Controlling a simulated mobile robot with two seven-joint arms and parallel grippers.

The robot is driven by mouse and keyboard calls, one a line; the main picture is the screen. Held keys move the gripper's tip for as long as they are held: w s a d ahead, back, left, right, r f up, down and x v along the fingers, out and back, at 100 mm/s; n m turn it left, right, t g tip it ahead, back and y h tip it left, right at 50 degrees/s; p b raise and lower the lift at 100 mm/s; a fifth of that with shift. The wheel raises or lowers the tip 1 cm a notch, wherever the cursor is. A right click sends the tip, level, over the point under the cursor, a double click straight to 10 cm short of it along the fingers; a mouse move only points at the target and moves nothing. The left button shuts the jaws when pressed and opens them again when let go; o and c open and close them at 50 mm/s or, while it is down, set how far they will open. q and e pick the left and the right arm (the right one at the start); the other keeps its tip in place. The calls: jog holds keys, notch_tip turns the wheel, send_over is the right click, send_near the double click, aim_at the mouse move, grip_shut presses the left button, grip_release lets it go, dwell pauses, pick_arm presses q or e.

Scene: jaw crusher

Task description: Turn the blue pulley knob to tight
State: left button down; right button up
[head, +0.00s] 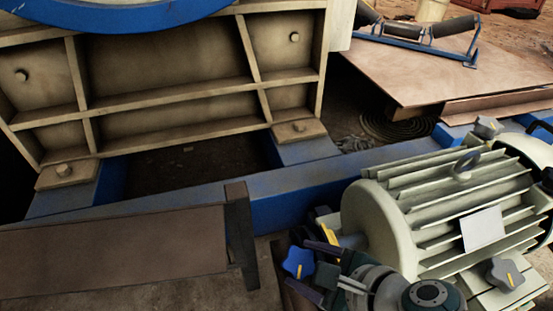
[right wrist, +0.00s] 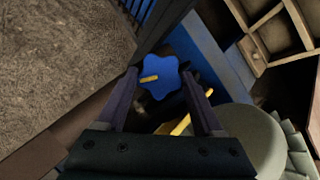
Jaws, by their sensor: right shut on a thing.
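The blue pulley knob (head: 298,262) is a lobed star-shaped knob near the bottom middle of the head view, beside the motor. In the right wrist view the blue knob (right wrist: 163,82) sits between my fingertips, with a short yellow mark on its face pointing left. My right gripper (head: 299,264) is shut on the knob, one finger on either side, as the right wrist view (right wrist: 161,84) also shows. A yellow pointer (right wrist: 181,124) lies behind the knob in the wrist view. My left gripper is not in view.
The finned motor (head: 440,205) stands right of the knob, with grey lobed knobs (head: 505,274) at its base. A blue frame beam (head: 300,195) runs behind. A brown plate (head: 115,250) lies left, and the ribbed crusher body (head: 165,75) rises behind.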

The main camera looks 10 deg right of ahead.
jog(key=shift+m, duration=0.7)
jog(key=o, duration=1.4)
jog(key=p+v, duration=0.6)
jog(key=v, duration=0.4)
jog(key=shift+s+a+f, duration=0.1)
jog(key=shift+s+a, duration=0.05)
jog(key=shift+a, duration=0.05)
